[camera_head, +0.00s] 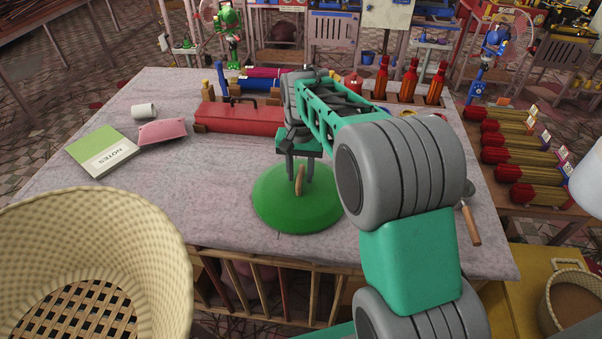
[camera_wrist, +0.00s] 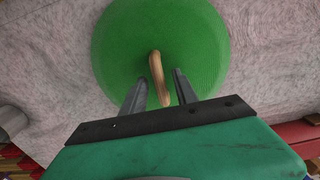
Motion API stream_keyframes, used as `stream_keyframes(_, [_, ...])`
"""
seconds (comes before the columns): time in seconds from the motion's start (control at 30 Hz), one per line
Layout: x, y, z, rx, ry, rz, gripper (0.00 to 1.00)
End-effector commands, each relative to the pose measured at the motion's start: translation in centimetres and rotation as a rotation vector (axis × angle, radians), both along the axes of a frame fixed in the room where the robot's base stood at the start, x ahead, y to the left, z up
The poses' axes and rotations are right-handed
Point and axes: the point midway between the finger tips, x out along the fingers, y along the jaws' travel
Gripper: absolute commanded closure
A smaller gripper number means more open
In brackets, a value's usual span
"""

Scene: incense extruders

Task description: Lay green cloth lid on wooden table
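The green cloth lid (camera_head: 275,205) is a round, low dome with a tan curved handle (camera_head: 299,181) on top. It appears to lie flat on the wooden table (camera_head: 215,225), near the front edge; its underside is hidden. My gripper (camera_head: 301,182) is over the lid, fingers pointing down. In the wrist view, my gripper (camera_wrist: 160,88) has its fingers apart on either side of the handle (camera_wrist: 158,78), with gaps between them and the handle. The lid (camera_wrist: 205,50) shows beyond the fingertips.
A large woven basket (camera_head: 150,245) stands at the front left. A red case (camera_head: 240,117), a green notebook (camera_head: 92,147), a pink item (camera_head: 162,131) and a white cup (camera_head: 144,111) are on the table. Red bottles (camera_head: 409,82) stand at the back right. The table left of the lid is clear.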

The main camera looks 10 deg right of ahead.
Motion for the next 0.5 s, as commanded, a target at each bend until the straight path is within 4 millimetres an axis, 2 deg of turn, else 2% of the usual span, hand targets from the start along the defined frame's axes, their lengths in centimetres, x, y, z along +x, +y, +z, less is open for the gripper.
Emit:
stream_keyframes(0.33, [0.2, 0.0, 8.3, 0.000, -0.007, 0.000, 0.65])
stream_keyframes(0.5, [0.1, 0.0, 11.0, 0.000, -0.002, 0.000, 0.65])
